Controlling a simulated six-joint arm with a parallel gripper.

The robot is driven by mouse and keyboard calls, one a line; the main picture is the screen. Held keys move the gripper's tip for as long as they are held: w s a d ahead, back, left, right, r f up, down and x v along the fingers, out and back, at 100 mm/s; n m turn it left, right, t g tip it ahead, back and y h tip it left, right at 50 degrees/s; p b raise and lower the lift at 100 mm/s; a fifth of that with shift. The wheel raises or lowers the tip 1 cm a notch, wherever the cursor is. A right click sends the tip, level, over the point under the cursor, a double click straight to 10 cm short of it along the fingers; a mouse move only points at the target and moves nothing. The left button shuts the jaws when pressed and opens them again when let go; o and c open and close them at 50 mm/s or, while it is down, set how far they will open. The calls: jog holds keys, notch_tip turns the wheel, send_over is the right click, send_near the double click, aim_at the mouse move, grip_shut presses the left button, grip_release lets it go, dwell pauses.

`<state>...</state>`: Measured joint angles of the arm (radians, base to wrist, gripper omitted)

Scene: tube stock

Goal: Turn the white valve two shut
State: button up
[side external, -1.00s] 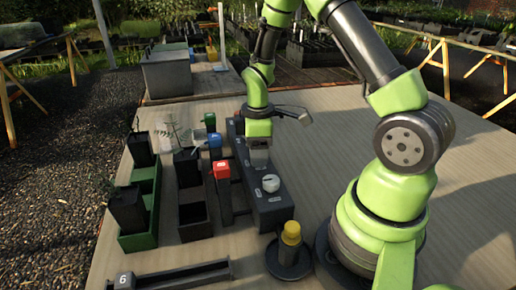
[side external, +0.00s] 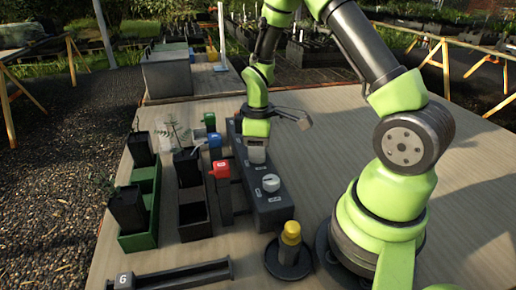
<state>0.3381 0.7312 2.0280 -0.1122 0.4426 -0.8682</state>
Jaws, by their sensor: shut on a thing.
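A long dark valve box (side external: 272,211) stands in the middle of the table. One round white valve knob (side external: 271,183) shows uncovered on its near part, with a small pale label in front of it. My gripper (side external: 257,155) points down onto the box just beyond that knob. It is shut on a valve knob there, which the fingers hide almost wholly. I cannot read a number that tells which valve is two.
Left of the box stand a red-topped post (side external: 220,170), a blue one (side external: 214,141) and a green one (side external: 209,119). Dark and green planters (side external: 139,240) lie further left. A yellow-topped item (side external: 290,233) stands on a dark round base by my arm. The table's right side is clear.

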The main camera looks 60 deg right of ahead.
jog(key=m, duration=0.4)
jog(key=shift+m, duration=0.3)
jog(key=m, duration=0.3)
jog(key=shift+m, duration=0.3)
jog(key=m, duration=0.4)
jog(key=shift+m, duration=1.8)
jog(key=o, duration=0.9)
notch_tip(320, 180, up, 10)
jog(key=shift+r, duration=0.1)
